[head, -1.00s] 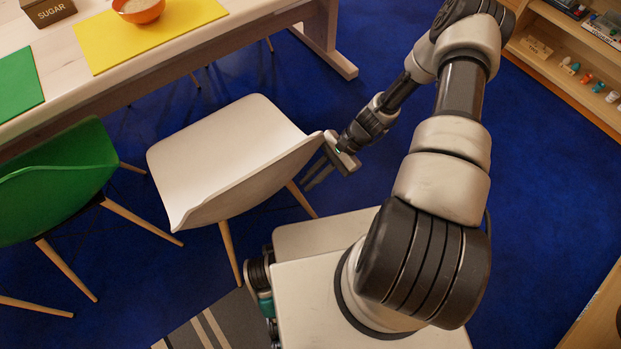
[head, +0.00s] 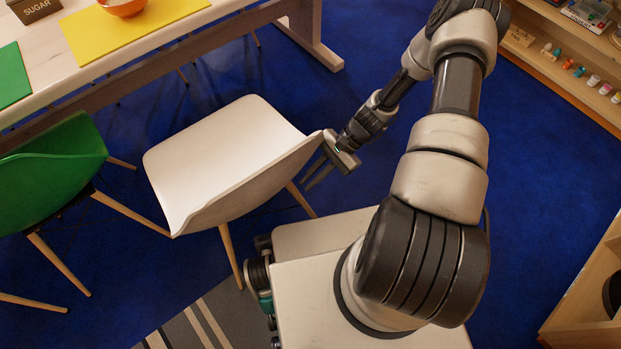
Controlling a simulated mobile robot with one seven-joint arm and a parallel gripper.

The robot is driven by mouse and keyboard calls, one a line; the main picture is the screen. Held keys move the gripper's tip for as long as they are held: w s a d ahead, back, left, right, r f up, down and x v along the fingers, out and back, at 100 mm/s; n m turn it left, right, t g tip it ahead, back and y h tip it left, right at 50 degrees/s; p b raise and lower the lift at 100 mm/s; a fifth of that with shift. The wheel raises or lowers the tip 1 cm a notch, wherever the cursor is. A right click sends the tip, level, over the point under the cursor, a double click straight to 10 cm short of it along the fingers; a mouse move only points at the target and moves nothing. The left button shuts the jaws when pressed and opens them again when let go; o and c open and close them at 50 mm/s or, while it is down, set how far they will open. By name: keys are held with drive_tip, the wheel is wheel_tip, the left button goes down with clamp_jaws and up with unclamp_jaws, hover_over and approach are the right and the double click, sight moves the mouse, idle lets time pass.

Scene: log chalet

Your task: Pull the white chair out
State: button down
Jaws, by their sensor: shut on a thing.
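The white chair (head: 225,155) stands on the blue floor, angled, with its backrest towards me and its wooden legs showing below. It is clear of the table's edge, with a strip of floor between them. My gripper (head: 322,168) is at the right edge of the chair's backrest and is shut on it. One finger shows on the near side of the backrest; the other is partly hidden.
The wooden table (head: 90,85) runs along the upper left, with a yellow mat (head: 125,30), an orange bowl (head: 122,6) and a sugar box (head: 32,8). A green chair (head: 50,175) stands close at left. A striped rug (head: 205,320) lies below. Shelves (head: 570,75) stand upper right.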

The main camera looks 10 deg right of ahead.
drive_tip(key=c, duration=1.8)
unclamp_jaws()
drive_tip(key=shift+s, duration=0.15)
drive_tip(key=shift+o, duration=0.3)
drive_tip(key=p+v, duration=0.3)
drive_tip(key=v, duration=1.4)
drive_tip(key=shift+p, duration=0.3)
drive_tip(key=shift+d+r, duration=0.15)
